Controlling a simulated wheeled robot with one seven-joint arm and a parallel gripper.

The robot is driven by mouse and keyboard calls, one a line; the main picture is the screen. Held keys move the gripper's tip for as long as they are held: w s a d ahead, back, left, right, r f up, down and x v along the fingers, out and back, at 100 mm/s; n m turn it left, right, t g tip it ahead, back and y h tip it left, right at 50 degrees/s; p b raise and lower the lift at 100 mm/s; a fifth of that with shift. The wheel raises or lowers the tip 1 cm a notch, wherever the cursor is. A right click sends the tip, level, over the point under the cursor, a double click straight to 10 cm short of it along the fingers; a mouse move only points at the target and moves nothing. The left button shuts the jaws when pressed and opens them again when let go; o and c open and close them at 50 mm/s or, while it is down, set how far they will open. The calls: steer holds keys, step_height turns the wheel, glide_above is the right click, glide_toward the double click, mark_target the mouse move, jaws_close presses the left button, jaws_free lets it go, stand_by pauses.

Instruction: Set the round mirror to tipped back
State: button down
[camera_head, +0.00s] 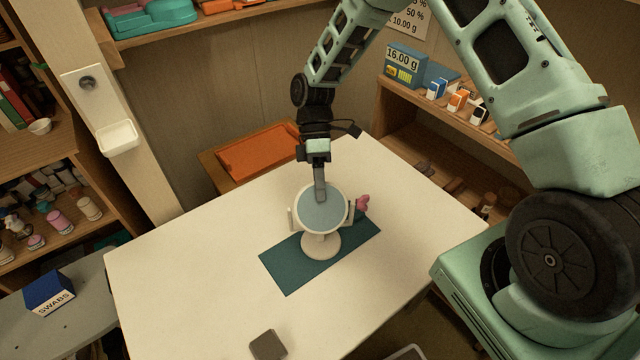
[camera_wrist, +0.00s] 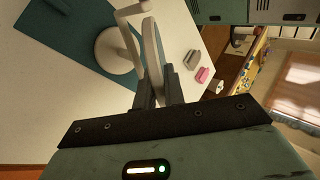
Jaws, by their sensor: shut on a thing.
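The round mirror (camera_head: 322,217) stands on the teal mat (camera_head: 283,275), with a white rim, side arms and a round white base (camera_head: 321,245). Its grey-blue glass faces the head camera; its exact tilt is hard to tell. My gripper (camera_head: 320,196) reaches down from behind to the mirror's upper rim. In the wrist view my gripper (camera_wrist: 158,88) is shut on the rim (camera_wrist: 152,52), which shows nearly edge-on between the dark fingers. The base (camera_wrist: 114,50) rests on the mat (camera_wrist: 65,40). The fingers hide part of the rim and glass.
A pink object (camera_head: 362,203) stands close to the mirror's right. A dark grey block (camera_head: 268,345) lies at the table's front edge. An orange tray (camera_head: 257,150) sits behind the white table (camera_head: 180,280). Shelves stand left and right. The table's left side is clear.

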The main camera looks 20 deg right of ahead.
steer(key=shift+w+g, duration=0.1)
steer(key=shift+g, duration=0.2)
steer(key=c, duration=1.5)
jaws_free()
steer(key=b+v, duration=0.3)
steer(key=v, duration=1.4)
steer(key=shift+w+d+r, duration=0.1)
steer(key=shift+d, duration=0.1)
